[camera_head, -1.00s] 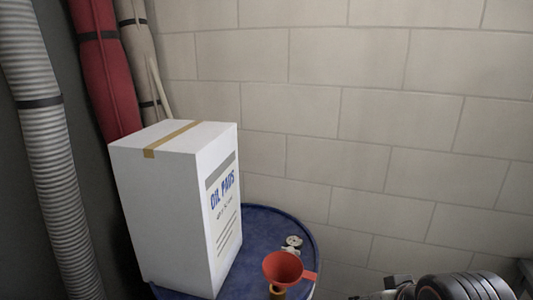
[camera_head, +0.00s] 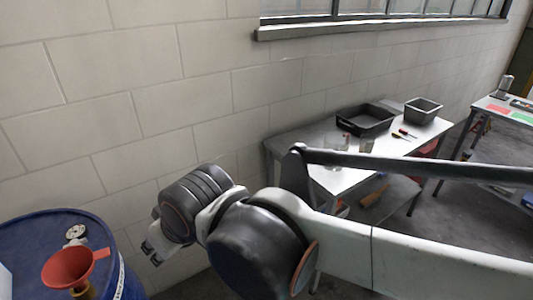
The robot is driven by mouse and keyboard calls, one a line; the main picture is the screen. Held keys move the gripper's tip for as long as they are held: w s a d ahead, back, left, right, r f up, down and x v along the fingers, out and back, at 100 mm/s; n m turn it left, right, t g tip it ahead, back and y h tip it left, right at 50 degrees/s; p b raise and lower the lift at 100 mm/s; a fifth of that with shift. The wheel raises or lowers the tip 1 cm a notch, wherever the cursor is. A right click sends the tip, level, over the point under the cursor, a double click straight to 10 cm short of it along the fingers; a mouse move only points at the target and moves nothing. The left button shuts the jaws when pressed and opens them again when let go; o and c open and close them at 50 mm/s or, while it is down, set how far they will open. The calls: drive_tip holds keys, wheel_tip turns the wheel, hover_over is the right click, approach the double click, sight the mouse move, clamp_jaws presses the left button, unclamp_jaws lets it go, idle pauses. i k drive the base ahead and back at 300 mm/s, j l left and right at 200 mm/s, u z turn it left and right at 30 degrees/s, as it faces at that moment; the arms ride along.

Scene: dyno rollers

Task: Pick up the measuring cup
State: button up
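My arm reaches in from the right, and my gripper (camera_head: 154,251) hangs at its left end, in front of the block wall. It is small and partly turned away, so I cannot tell if it is open or shut. I see nothing held in it. Clear vessels stand on the metal table behind my arm. One clear vessel (camera_head: 335,145) may be the measuring cup, but it is too faint and small to be sure. My gripper is well to the left of that table and apart from it.
A blue drum (camera_head: 40,226) at lower left carries a red funnel (camera_head: 70,267). The metal table (camera_head: 290,139) holds a black tray (camera_head: 366,121), a grey bin (camera_head: 422,110) and screwdrivers (camera_head: 404,134). Another table (camera_head: 490,103) stands at far right. My arm hides part of the metal table.

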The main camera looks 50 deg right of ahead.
sight(366, 146)
drive_tip(key=z, duration=2.55)
drive_tip(key=l+u, duration=0.4)
drive_tip(key=l, duration=0.2)
drive_tip(key=l+u, duration=0.4)
drive_tip(key=l, duration=0.15)
drive_tip(key=k+l+u, duration=0.2)
drive_tip(key=l+u, duration=0.2)
drive_tip(key=l, duration=0.15)
